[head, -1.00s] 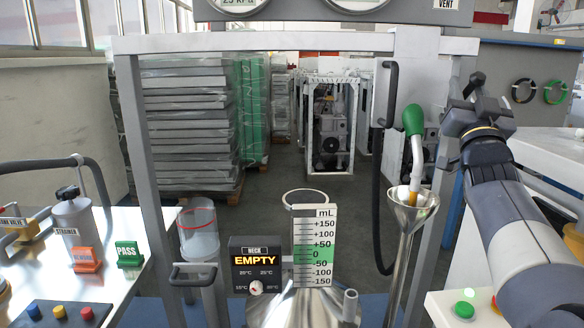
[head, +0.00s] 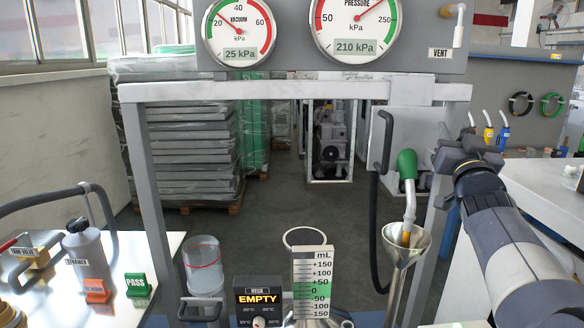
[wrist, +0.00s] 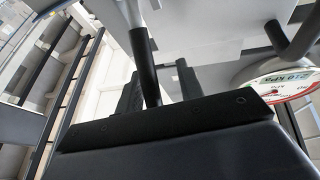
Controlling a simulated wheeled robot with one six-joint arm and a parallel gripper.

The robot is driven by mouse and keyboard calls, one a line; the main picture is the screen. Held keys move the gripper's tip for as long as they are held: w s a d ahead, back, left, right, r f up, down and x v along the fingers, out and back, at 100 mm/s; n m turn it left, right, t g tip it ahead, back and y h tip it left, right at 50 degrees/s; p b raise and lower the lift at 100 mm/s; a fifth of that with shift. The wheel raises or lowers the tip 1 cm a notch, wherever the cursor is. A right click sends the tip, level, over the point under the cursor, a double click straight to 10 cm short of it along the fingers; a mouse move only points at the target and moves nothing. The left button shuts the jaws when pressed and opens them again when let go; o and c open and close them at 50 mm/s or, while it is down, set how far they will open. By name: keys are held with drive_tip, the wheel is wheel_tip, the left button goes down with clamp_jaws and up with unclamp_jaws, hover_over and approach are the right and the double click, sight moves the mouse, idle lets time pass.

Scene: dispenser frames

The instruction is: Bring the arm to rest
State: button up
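I see nothing clearly held. The nozzle stands with its tip in the metal funnel (head: 407,240), apart from my gripper in the picture.
A grey metal frame (head: 290,93) with a black handle (head: 384,140) stands ahead, below two gauges (head: 237,30). A scale board (head: 310,285) and an "EMPTY" display (head: 258,300) are low in the middle. A white bench (head: 545,205) is at right, and a steel table (head: 150,250) at left.

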drive_tip(key=shift+w+r+g+p, duration=0.25)
drive_tip(key=shift+g+p, duration=0.15)
drive_tip(key=shift+p, duration=0.45)
drive_tip(key=shift+f, duration=0.2)
